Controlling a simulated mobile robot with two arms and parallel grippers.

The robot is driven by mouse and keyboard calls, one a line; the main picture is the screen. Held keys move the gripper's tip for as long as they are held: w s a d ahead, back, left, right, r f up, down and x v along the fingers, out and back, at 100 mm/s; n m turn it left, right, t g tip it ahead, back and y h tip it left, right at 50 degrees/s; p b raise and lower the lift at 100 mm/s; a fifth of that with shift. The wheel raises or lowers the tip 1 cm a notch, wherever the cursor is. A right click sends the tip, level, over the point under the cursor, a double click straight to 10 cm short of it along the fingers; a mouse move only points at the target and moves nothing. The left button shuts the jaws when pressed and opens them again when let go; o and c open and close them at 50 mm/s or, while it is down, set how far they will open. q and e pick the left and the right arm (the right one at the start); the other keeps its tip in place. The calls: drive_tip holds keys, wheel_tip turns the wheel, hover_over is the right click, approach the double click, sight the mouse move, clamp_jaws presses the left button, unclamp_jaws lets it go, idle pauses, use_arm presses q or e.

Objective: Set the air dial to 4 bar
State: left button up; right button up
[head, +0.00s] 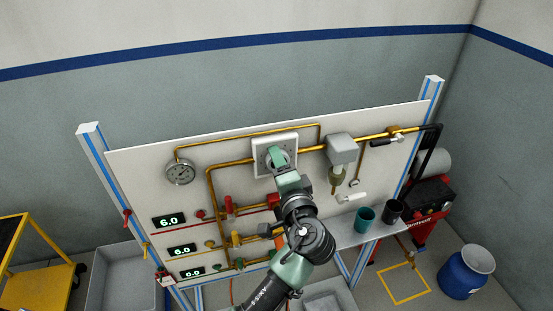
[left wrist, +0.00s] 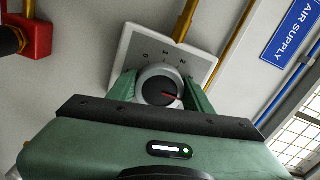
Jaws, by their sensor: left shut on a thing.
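The air dial is a round grey knob with a red pointer mark, held between my gripper's fingers in the left wrist view (left wrist: 153,90). It sits on a square white plate (head: 259,143), which also shows in the left wrist view (left wrist: 128,50). My left gripper (head: 278,159) is shut on the dial, with one green finger on each side. In the head view the gripper hides most of the dial. My right gripper is not in view.
A round gauge (head: 180,172) is at the panel's upper left. Displays read 6.0 (head: 169,220), 6.0 (head: 181,250) and 0.0 (head: 192,271). Brass pipes and red (head: 229,205) and yellow (head: 236,238) valves are near my arm. Cups (head: 365,217) stand on a shelf at right.

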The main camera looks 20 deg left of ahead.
use_arm(q)
drive_tip(key=shift+f, duration=0.1)
drive_tip(key=o, duration=1.4)
drive_tip(key=shift+d, duration=0.1)
drive_tip(key=v, duration=0.7)
drive_tip(key=shift+s+d, duration=0.2)
drive_tip(key=shift+s, duration=0.15)
